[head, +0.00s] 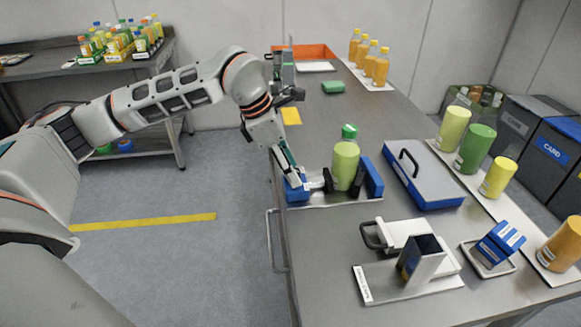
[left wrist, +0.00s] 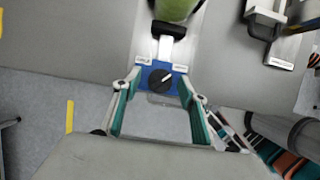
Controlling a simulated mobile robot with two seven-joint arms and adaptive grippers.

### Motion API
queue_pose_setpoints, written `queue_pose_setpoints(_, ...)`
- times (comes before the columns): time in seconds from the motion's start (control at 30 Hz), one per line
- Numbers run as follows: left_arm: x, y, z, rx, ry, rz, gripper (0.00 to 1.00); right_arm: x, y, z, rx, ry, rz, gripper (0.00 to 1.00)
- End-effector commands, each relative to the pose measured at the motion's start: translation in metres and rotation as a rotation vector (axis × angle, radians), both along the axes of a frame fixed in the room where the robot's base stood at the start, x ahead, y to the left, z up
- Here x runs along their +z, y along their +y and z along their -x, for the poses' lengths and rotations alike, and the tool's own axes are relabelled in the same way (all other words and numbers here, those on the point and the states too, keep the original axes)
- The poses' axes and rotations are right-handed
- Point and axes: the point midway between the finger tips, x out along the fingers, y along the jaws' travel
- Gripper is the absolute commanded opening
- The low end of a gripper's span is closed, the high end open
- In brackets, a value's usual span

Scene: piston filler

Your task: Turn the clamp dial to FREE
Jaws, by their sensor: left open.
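The clamp dial (left wrist: 160,81) is a round black knob with a white pointer line slanting to the upper right in the left wrist view. It sits on the clamp's blue end block (left wrist: 147,73), which also shows in the head view (head: 297,192). Two small white labels flank the dial; their words are too small to read. A light green bottle (head: 345,166) with a green cap stands between the clamp's black pads. My left gripper (head: 291,176) is open, its fingertips at either side of the dial; contact is unclear. My right gripper is out of view.
A white and dark fixture (head: 420,262) stands nearer on the table. Several green and yellow bottles stand on a strip at the right. Floor lies beyond the table's left edge.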

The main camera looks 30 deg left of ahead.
Motion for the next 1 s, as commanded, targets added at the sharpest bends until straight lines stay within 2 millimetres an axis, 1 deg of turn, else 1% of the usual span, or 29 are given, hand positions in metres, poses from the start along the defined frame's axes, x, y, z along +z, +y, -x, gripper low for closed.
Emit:
queue_pose_setpoints(0.07,0.0,0.0,0.0,0.0,0.0,0.0,0.42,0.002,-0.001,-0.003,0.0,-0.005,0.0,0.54)
queue_pose_setpoints(0.17,0.0,0.0,0.0,0.0,0.0,0.0,0.19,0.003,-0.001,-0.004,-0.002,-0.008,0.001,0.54)
queue_pose_setpoints(0.2,0.0,0.0,0.0,0.0,0.001,0.001,0.08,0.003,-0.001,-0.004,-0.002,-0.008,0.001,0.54)
queue_pose_setpoints(0.23,0.0,0.0,0.0,0.0,0.001,0.001,0.04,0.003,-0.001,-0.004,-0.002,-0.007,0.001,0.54)
queue_pose_setpoints(0.47,0.001,0.0,0.0,0.005,0.0,0.0,0.04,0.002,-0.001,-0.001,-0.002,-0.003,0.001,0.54)
queue_pose_setpoints(0.67,0.002,-0.001,0.001,0.057,-0.001,0.001,0.04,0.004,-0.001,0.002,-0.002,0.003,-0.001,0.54)
queue_pose_setpoints(0.87,0.004,-0.002,0.002,0.181,-0.001,0.0,0.04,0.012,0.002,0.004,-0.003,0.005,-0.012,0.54)
queue_pose_setpoints(1.0,0.004,-0.003,0.002,0.303,-0.002,0.001,0.04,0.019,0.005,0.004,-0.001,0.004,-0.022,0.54)
